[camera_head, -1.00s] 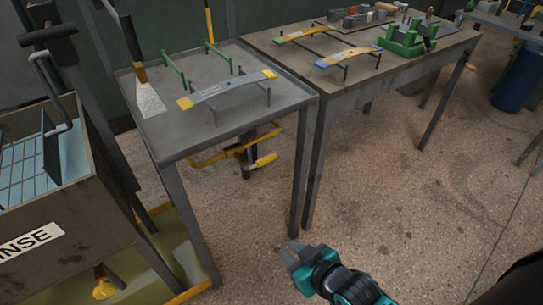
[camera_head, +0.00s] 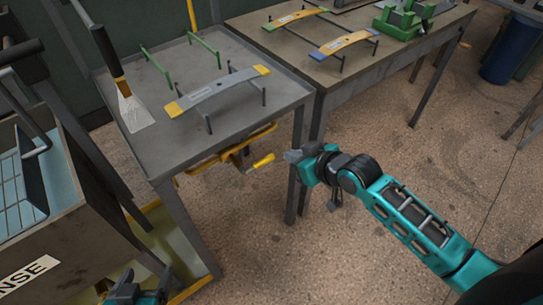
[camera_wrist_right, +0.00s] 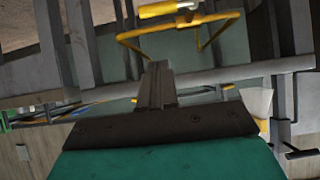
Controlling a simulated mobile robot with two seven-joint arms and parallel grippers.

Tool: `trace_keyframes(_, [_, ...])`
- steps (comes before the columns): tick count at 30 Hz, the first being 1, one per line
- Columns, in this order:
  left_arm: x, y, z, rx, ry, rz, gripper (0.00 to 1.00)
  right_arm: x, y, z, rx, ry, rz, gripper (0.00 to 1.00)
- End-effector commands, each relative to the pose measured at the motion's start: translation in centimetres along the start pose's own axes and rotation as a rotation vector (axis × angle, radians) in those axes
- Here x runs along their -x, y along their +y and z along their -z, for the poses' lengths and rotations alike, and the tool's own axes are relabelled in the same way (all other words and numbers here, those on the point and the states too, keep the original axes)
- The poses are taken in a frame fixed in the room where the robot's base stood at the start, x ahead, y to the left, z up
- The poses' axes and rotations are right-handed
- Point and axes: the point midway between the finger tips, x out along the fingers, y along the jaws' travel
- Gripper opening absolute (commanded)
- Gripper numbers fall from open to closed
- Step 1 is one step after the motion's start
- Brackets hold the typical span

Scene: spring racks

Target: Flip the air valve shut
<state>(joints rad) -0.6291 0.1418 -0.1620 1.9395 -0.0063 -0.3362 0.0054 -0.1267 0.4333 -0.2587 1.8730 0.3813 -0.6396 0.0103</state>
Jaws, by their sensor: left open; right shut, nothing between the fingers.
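The air valve's yellow lever (camera_head: 262,161) sticks out to the right below the front edge of the small table, beside a yellow pipe (camera_head: 206,164). My left gripper (camera_head: 146,284) is open at the bottom left, low by the rinse tank.
The small grey table (camera_head: 235,115) holds a leaf spring (camera_head: 217,92) on a rack and a scraper (camera_head: 130,108). Its front leg and a second table (camera_head: 345,82) stand close to my right gripper. The rinse tank (camera_head: 65,235) is at left. Open floor lies at right.

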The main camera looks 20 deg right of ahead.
Motion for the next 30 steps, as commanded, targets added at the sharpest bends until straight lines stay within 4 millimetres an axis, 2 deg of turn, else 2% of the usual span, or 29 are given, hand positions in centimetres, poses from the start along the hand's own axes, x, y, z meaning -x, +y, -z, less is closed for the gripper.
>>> trace_keyframes(5, [-0.1,0.0,-0.3,0.000,-0.002,0.000,0.79,-1.0,0.0,-0.1,-0.002,0.001,0.000,0.00])
trace_keyframes(8, [-0.2,0.0,-0.5,0.000,-0.002,0.000,0.79,-2.5,0.0,0.0,-0.001,0.001,0.000,0.00])
trace_keyframes(21, [-1.3,0.0,-1.6,-0.001,0.003,0.000,0.79,-10.4,0.0,0.0,-0.001,0.002,0.000,0.00])
trace_keyframes(24, [-1.6,0.0,-1.8,-0.001,0.006,0.000,0.79,-11.5,0.0,-1.5,0.000,-0.002,-0.001,0.00])
trace_keyframes(30, [-1.9,0.0,-1.9,-0.002,0.011,0.000,0.79,-12.7,0.0,-2.6,0.000,0.001,0.000,0.00])
